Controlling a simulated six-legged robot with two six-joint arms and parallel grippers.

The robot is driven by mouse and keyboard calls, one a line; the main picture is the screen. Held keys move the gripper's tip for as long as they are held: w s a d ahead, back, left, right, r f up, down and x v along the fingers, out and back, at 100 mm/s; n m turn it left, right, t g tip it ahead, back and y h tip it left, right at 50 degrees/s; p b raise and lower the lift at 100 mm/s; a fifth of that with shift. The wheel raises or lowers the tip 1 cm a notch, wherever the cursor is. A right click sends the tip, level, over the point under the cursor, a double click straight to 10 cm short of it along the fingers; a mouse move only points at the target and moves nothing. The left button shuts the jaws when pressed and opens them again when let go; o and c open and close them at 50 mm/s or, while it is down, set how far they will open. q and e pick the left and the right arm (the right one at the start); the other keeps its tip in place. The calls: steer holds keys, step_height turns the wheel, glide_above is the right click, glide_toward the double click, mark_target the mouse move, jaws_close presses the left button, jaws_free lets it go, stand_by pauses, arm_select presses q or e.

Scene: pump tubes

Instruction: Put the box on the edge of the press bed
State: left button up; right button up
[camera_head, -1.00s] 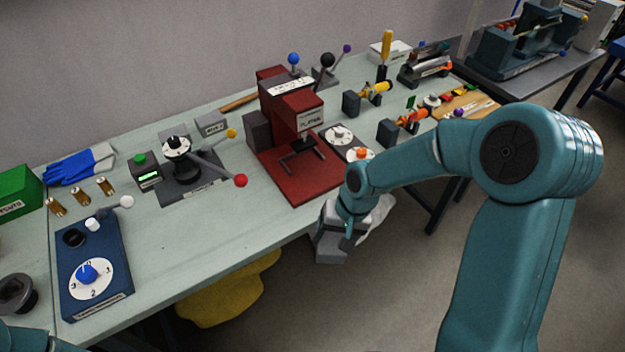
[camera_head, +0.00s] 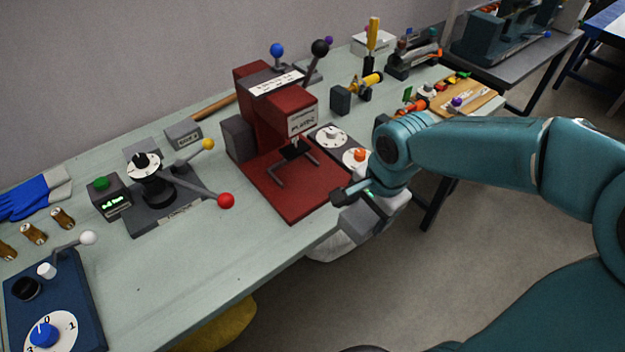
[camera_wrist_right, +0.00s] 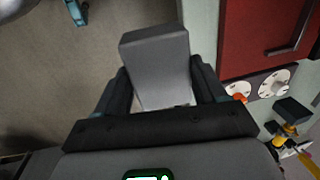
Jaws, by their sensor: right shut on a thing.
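The red press (camera_head: 270,115) stands on the bench, and its flat red bed (camera_head: 297,203) reaches toward the bench's front edge. My right gripper (camera_head: 362,212) is just right of the bed's front corner, beside the bench edge. It is shut on a plain grey box (camera_wrist_right: 155,65), which shows between the fingers in the wrist view. In the head view the grey box (camera_head: 368,226) is partly hidden by the gripper. In the wrist view the red bed (camera_wrist_right: 262,35) lies to the right, apart from the box. My left gripper is out of view.
A lever with a red knob (camera_head: 226,201) reaches toward the press from the left. A plate with dials (camera_head: 333,137) lies right of the bed. A labelled grey block (camera_head: 183,134) stands behind. The bench front (camera_head: 205,275) left of the bed is clear.

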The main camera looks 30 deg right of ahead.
steer(key=w+p, duration=0.1)
steer(key=w, duration=0.4)
steer(key=w+a+p, duration=0.1)
steer(key=w, duration=0.4)
steer(key=w+p, duration=0.1)
steer(key=w, duration=0.4)
steer(key=shift+a, duration=0.15)
steer(key=shift+w+f, duration=0.15)
steer(key=shift+w, duration=0.1)
step_height(320, 180, down, 3)
steer(key=shift+f+p, duration=0.1)
steer(key=shift+p, duration=0.35)
steer(key=shift+f, duration=0.2)
steer(key=o, duration=1.4)
steer(key=shift+r, duration=0.35)
steer(key=r, duration=0.3)
steer(key=s+r, duration=0.1)
steer(key=r, duration=0.3)
steer(key=s+r, duration=0.1)
steer(key=r, duration=0.3)
steer(key=shift+r, duration=0.25)
